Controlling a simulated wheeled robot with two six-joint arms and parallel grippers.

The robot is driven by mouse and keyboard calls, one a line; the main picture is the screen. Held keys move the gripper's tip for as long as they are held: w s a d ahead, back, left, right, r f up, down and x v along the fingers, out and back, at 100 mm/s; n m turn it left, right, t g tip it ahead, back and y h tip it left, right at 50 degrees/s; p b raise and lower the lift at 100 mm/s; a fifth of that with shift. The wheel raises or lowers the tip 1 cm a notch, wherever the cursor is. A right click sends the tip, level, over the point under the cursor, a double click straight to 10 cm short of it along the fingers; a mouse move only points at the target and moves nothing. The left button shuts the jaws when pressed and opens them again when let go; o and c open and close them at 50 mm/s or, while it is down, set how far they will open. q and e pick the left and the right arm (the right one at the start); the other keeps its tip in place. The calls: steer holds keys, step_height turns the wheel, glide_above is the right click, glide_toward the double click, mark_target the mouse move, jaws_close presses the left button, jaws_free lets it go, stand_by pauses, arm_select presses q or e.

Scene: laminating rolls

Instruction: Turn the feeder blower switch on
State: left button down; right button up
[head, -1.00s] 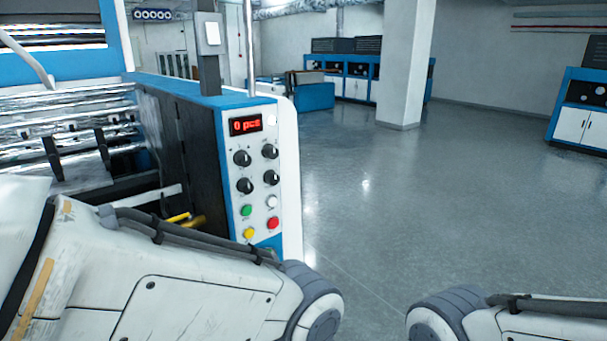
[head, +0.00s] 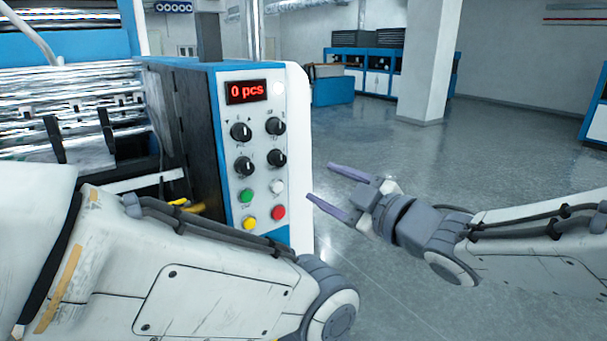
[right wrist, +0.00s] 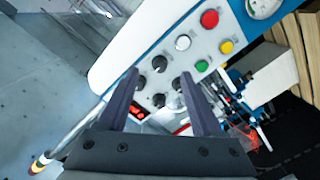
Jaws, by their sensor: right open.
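The control panel (head: 295,150) has a red "0 pcs" display (head: 246,91) and several black rotary knobs, such as the upper left knob (head: 241,131) and lower right knob (head: 277,158). Their labels are too small to read, so I cannot tell which one is the feeder blower switch. My right gripper (head: 320,182) is open and empty, right of the panel and apart from it, fingers pointing left toward it. In the right wrist view, the knobs, such as the top knob (right wrist: 159,63), show around and between the open fingers (right wrist: 158,76). My left gripper is out of view.
Below the knobs are a green button (head: 246,196), a white button (head: 277,187), a yellow button (head: 250,223) and a red button (head: 278,212). My left arm crosses in front of the panel's lower part. The floor (head: 400,160) to the right is clear.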

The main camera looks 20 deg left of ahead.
mark_target(282, 161)
steer(key=shift+n+g+y, duration=0.3)
steer(key=shift+n+y, duration=0.3)
steer(key=p+x, duration=0.1)
steer(key=x, duration=0.2)
steer(key=p+x, duration=0.1)
steer(key=x, duration=0.2)
steer(key=r+p+x, duration=0.1)
steer(key=x, duration=0.3)
steer(key=shift+s+a+r, duration=0.1)
steer(key=shift+s+a, duration=0.15)
steer(key=shift+s, duration=0.2)
steer(key=shift+w+a, duration=0.25)
steer(key=shift+a, duration=0.1)
jaws_close()
